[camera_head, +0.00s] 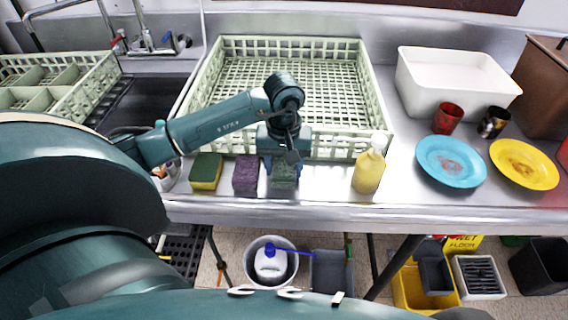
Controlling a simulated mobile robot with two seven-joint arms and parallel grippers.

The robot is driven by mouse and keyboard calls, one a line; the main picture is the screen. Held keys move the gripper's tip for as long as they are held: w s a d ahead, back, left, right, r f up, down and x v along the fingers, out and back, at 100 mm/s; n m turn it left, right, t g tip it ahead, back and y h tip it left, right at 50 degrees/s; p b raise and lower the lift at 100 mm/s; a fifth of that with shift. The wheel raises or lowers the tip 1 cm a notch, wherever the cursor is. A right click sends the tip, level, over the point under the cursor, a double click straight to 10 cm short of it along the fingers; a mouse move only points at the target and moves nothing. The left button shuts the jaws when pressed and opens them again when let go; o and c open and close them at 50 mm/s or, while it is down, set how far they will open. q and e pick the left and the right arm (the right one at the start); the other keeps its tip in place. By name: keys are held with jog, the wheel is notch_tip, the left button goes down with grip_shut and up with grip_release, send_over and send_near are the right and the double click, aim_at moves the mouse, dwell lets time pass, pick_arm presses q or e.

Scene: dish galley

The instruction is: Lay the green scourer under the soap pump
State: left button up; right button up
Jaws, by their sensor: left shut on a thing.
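The green scourer (284,175) stands at the counter's front part, below my left gripper (284,164). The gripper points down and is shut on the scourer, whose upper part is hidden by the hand. I cannot tell whether the scourer touches the counter. The soap pump (368,170) is a yellow bottle with a pale pump head, upright on the counter to the right of the scourer, apart from it. My right gripper is not in view.
A purple scourer (246,176) and a yellow-green sponge (206,172) stand to the left. A pale dish rack (374,95) lies behind. A blue plate (428,170), yellow plate (545,172), red cup (447,118) and white tub (440,85) are right. The counter's front edge (330,212) is close.

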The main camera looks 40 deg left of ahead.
pick_arm(q)
jog(key=shift+f+b, duration=0.2)
jog(key=shift+b, duration=0.1)
jog(key=o, duration=0.9)
jog(key=shift+r, duration=0.1)
jog(key=shift+o, duration=0.2)
